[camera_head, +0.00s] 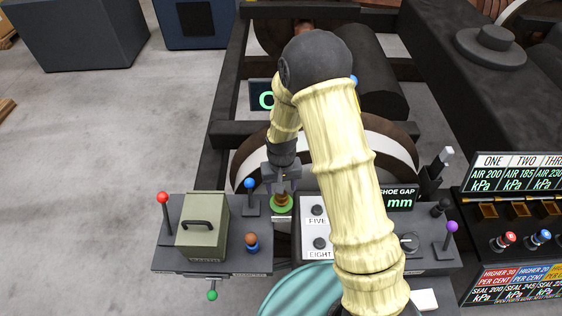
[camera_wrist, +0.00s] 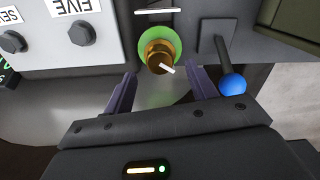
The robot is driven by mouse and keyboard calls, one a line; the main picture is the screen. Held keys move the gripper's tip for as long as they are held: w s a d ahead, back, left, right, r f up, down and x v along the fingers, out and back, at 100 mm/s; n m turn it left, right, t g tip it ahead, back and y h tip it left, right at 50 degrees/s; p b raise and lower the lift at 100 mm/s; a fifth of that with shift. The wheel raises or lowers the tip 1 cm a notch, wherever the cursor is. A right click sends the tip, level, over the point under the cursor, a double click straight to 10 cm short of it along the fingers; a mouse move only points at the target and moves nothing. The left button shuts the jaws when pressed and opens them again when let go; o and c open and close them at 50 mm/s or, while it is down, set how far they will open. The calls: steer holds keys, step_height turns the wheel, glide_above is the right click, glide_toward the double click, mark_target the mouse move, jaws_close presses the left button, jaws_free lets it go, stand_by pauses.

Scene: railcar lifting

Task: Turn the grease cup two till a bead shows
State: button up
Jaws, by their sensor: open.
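A brass grease cup (camera_wrist: 156,46) on a round green base shows in the wrist view, with a short white pointer on its near side. A white label above it is too cut off to read, so I cannot tell its number. In the head view the green base (camera_head: 281,207) shows just below my gripper (camera_head: 282,184). In the wrist view my gripper (camera_wrist: 163,74) is open, its two dark fingers apart and empty, with the cup beyond and between the tips. I see no bead of grease on the cup.
A blue-knobbed lever (camera_wrist: 232,84) stands close to the right finger; it also shows in the head view (camera_head: 250,184). A panel with black knobs (camera_head: 318,228) is on the other side. An olive box (camera_head: 203,228), a red-knobbed lever (camera_head: 163,198) and an orange-brown knob (camera_head: 251,240) stand left.

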step_height(320, 180, up, 14)
steer(key=shift+f, duration=0.25)
stand_by(0.5)
steer(key=s+d+r+m+t+p, duration=0.1)
steer(key=s+d+r+p, duration=0.3)
steer(key=s+d+r, duration=0.6)
steer(key=s+d+t, duration=0.1)
steer(key=s+d, duration=0.1)
steer(key=d, duration=0.1)
steer(key=shift+s+d+r+m+t+p, duration=0.2)
steer(key=shift+s+d+m+t+p, duration=0.05)
steer(key=shift+m+t+p, duration=0.1)
stand_by(0.4)
